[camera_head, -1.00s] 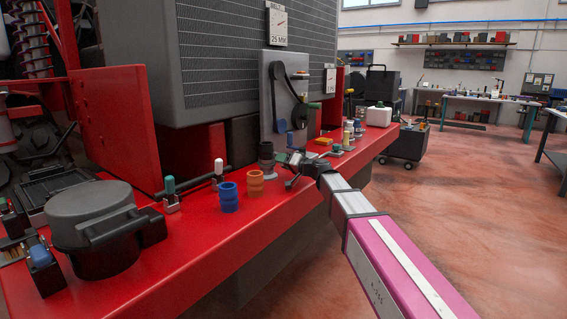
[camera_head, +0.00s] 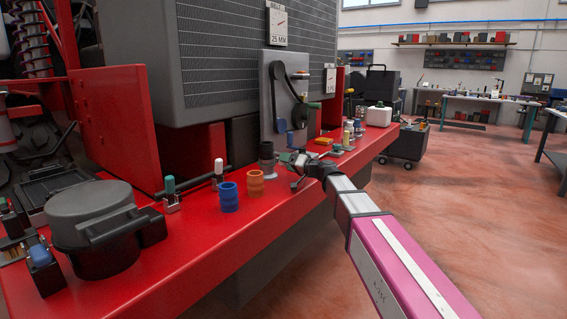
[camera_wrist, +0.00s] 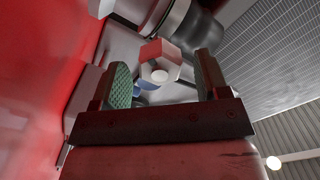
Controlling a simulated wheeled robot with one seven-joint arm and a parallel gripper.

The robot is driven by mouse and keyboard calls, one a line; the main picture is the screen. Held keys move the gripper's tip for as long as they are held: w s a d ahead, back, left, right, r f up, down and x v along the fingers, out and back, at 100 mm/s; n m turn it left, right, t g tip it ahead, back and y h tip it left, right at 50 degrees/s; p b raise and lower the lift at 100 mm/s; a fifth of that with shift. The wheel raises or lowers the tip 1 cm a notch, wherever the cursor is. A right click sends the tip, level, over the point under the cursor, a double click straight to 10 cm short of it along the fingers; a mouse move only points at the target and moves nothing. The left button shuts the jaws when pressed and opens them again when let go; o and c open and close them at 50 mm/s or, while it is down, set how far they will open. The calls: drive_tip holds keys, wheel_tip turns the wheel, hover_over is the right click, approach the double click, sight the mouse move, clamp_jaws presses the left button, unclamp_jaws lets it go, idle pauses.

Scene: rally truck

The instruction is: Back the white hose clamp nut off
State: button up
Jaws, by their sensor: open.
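In the wrist view, a six-sided nut (camera_wrist: 158,66) with a white front, a pale round centre and a red upper face shows between and beyond my fingertips. It looks like the white hose clamp nut. My gripper (camera_wrist: 163,80) is open, with its green-padded left finger and dark right finger on either side of the nut's line, gaps showing on both sides. I cannot tell how deep the nut sits between them. In the head view my gripper (camera_head: 299,168) is over the red ledge, right of the black hose fitting (camera_head: 267,157); the nut cannot be made out there.
The red ledge (camera_head: 190,260) holds a blue ring stack (camera_head: 229,198), an orange one (camera_head: 255,184), a green-handled valve (camera_head: 171,194) and a white-handled one (camera_head: 218,172). A grey panel (camera_head: 272,90) stands behind. Open floor (camera_head: 480,220) lies to the right.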

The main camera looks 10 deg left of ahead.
drive_tip(key=v, duration=0.8)
drive_tip(key=m, duration=0.4)
drive_tip(key=shift+s+d+m, duration=0.1)
drive_tip(key=shift+d+m, duration=0.05)
drive_tip(key=shift+m, duration=0.15)
drive_tip(key=m, duration=0.3)
drive_tip(key=shift+d+m, duration=0.1)
drive_tip(key=shift+m, duration=0.3)
drive_tip(key=m, duration=0.4)
drive_tip(key=shift+s, duration=0.1)
drive_tip(key=m, duration=0.5)
drive_tip(key=shift+d, duration=0.2)
drive_tip(key=shift+a+m, duration=0.3)
drive_tip(key=x, duration=1)
